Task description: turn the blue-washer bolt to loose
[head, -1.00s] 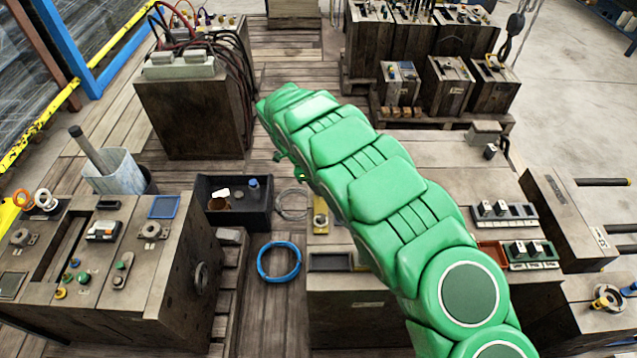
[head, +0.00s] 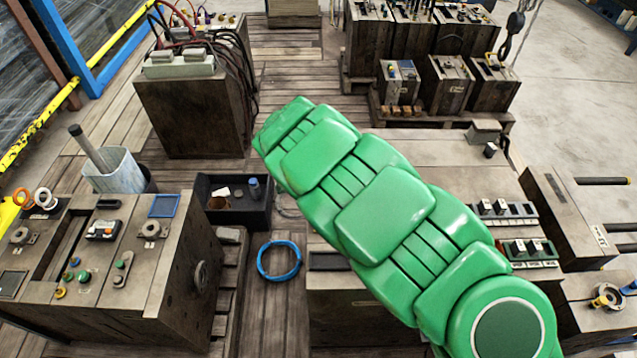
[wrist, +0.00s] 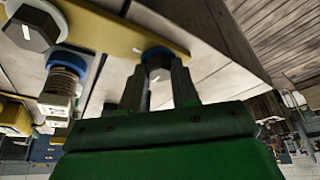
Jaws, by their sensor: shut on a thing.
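In the wrist view, the blue-washer bolt (wrist: 156,61) has a dark head, with its blue washer against a yellow plate (wrist: 130,32). My gripper (wrist: 159,72) has its two dark fingers on either side of that head and is shut on it. A light mark shows on the head between the fingers. The bolt's turn angle is hard to read. In the head view my green arm covers the gripper, the bolt and the plate.
In the wrist view, a large dark hex head (wrist: 32,27) and a threaded fitting with a blue ring (wrist: 64,75) stand left of my gripper. In the head view, a black bin (head: 236,216) and a blue coil (head: 279,261) lie left of my arm.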

